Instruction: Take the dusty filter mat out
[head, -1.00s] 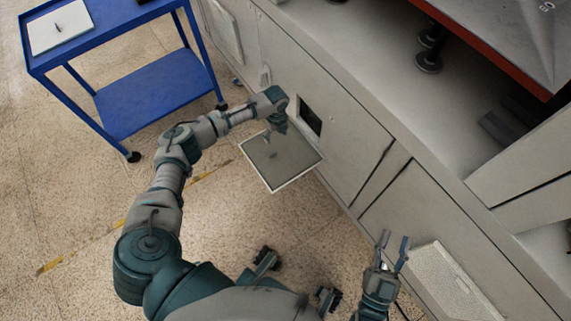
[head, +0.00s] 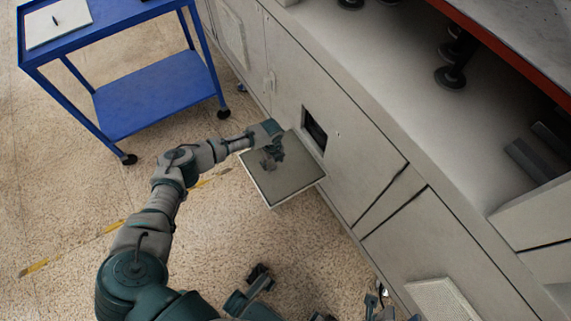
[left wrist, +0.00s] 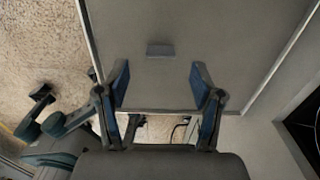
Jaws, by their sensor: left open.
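A grey, flat filter mat (head: 295,177) in a thin light frame juts out beside the cabinet front, below a dark square opening. My left gripper (head: 270,161) is over its upper left part. In the left wrist view the grey mat (left wrist: 150,85) fills the middle, with a small grey tab (left wrist: 160,49) on its face. The open left fingers (left wrist: 160,88) stand on either side, short of the tab, with nothing between them. I cannot tell whether they touch the mat. My right gripper (head: 376,302) is partly cut off at the bottom edge, and its jaws are unclear.
The grey cabinet (head: 350,165) runs diagonally, with the dark opening (head: 314,128) in its front. A pale mesh panel (head: 442,300) is at the lower right. A blue cart (head: 150,95) stands at upper left, carrying a white pad (head: 58,20). Open speckled floor lies between.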

